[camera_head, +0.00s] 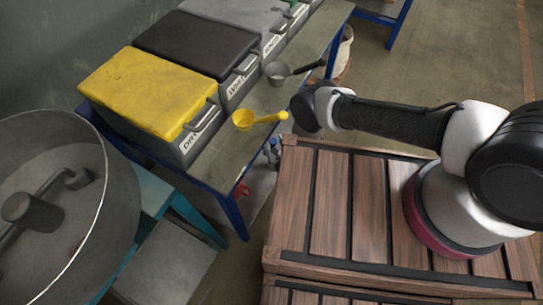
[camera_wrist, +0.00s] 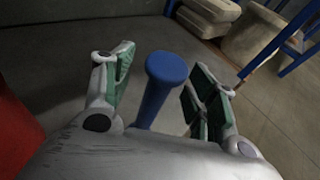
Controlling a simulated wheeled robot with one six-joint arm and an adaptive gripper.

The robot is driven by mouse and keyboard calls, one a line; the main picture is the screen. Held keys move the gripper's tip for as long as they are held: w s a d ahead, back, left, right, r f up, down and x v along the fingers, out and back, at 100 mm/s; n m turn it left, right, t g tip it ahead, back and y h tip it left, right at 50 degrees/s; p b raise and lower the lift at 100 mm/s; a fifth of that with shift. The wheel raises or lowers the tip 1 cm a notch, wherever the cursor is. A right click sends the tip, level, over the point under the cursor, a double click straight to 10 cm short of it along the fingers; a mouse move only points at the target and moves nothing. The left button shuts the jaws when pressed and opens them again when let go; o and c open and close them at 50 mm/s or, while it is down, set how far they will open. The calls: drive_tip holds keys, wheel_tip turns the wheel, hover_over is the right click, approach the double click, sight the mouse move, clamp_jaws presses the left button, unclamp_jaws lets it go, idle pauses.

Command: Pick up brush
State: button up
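A blue rod with a rounded end (camera_wrist: 165,72), which looks like the brush's handle, stands between the fingers of my gripper (camera_wrist: 158,88) in the wrist view. No bristles show, and its lower part is hidden behind the gripper body. The two green-padded fingers are spread apart, one on each side of the rod, with gaps visible. In the head view my arm reaches left over the wooden crate, and the gripper end is mostly hidden low beside the table.
A blue-legged table (camera_head: 231,213) holds a yellow-lidded bin (camera_head: 150,90), a black-lidded bin (camera_head: 195,45), a yellow scoop (camera_head: 245,119) and a grey scoop (camera_head: 278,72). A slatted wooden crate (camera_head: 330,205) stands in front. A large metal drum (camera_head: 106,215) is at left.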

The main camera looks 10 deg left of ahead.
drive_tip(key=c, duration=1.1)
drive_tip(key=shift+r, duration=0.1)
drive_tip(key=shift+c, duration=0.2)
